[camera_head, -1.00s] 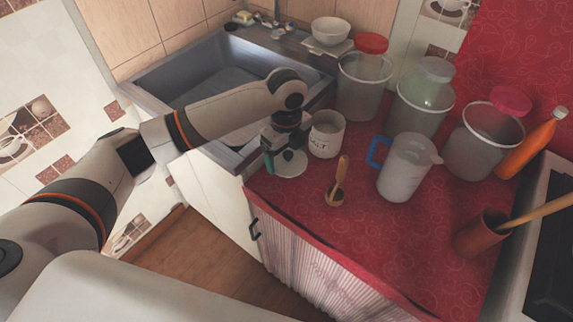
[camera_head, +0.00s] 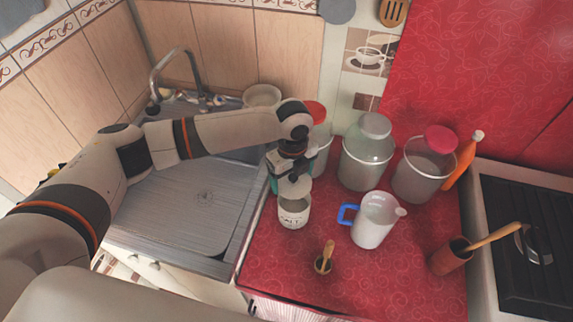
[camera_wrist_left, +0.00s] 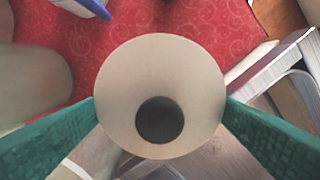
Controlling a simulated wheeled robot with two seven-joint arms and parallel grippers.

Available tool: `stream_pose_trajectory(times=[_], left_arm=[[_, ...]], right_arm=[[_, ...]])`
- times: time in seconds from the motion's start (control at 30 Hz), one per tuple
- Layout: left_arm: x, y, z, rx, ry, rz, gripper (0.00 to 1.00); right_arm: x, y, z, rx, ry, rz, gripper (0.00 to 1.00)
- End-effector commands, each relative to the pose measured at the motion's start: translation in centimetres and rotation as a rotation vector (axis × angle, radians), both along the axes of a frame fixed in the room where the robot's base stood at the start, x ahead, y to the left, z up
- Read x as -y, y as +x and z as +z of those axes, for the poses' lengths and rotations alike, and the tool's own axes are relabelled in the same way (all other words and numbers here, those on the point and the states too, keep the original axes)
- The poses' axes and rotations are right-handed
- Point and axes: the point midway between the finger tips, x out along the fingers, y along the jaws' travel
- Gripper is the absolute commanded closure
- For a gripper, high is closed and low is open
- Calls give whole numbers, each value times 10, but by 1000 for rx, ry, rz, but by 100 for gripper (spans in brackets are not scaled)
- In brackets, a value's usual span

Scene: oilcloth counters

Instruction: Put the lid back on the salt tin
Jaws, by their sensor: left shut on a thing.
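The salt tin (camera_head: 293,213), a cream pot lettered SALT, stands upright near the counter's left edge in the head view, its open rim partly showing. My left gripper (camera_head: 290,180) is above it, shut on the cream round lid (camera_head: 297,188). The lid is over the back of the tin's mouth; I cannot tell whether they touch. In the left wrist view the lid (camera_wrist_left: 160,75), with its dark round knob, sits between the green fingers (camera_wrist_left: 160,104) and hides whatever is beneath. My right gripper is not in view.
Several large canisters (camera_head: 366,160) line the back. A sink (camera_head: 190,205) lies left. Red oilcloth (camera_head: 385,275) is clear at the front right.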

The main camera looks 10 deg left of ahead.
Motion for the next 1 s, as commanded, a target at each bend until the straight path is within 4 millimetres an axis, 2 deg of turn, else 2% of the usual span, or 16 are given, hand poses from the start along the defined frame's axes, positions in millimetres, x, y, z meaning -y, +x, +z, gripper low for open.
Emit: stream_pose_trajectory(times=[0.03,0.13,0.4,0.77,1.0], left_arm=[[1,0,4,-1,1,-5,37],[1,-1,1,0,0,-9,37],[1,-1,-15,0,0,-9,37],[1,-1,-46,2,1,-8,37],[1,-1,-60,-1,1,-7,37]], right_arm=[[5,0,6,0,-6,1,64],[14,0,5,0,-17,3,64],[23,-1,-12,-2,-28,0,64],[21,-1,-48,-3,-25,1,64],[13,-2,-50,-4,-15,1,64]])
